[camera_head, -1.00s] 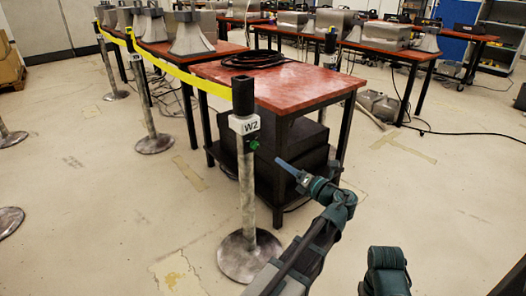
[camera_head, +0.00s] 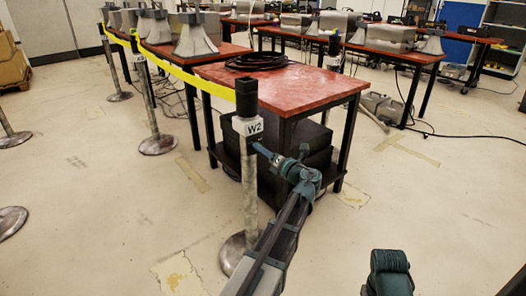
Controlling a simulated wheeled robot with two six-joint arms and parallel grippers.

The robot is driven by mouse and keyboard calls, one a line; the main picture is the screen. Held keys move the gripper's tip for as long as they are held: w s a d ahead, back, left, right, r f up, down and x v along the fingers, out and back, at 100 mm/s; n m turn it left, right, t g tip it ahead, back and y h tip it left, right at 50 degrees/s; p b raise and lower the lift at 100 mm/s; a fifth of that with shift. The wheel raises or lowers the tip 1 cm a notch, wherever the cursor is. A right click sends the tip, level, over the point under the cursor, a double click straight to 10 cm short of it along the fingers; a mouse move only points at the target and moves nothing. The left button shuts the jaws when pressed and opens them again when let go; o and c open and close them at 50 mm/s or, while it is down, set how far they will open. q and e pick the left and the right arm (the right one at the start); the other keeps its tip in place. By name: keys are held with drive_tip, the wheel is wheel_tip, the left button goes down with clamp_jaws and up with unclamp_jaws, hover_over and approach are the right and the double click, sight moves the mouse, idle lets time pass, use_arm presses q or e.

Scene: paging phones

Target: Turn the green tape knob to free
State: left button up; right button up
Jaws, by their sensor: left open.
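The post marked W2 (camera_head: 250,185) stands upright on a round base, with a black head and a white label (camera_head: 254,129). Yellow tape (camera_head: 185,76) runs from its head to the posts at the back left. The green knob is hidden now, behind or between the fingers of my left gripper (camera_head: 261,150). That gripper is open, with its blue fingertips at the post's right side just below the label. I cannot tell whether they touch the knob. My right gripper does not show; a dark teal part of my own (camera_head: 388,273) is at the bottom right.
A red-topped table (camera_head: 305,87) with a coiled black cable (camera_head: 257,62) stands just behind the post and my left gripper. Dark boxes (camera_head: 312,145) sit on its lower shelf. More posts stand at the left. The floor in front and at right is mostly clear.

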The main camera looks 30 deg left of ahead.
use_arm(q)
clamp_jaws()
drive_tip(key=shift+n, duration=9)
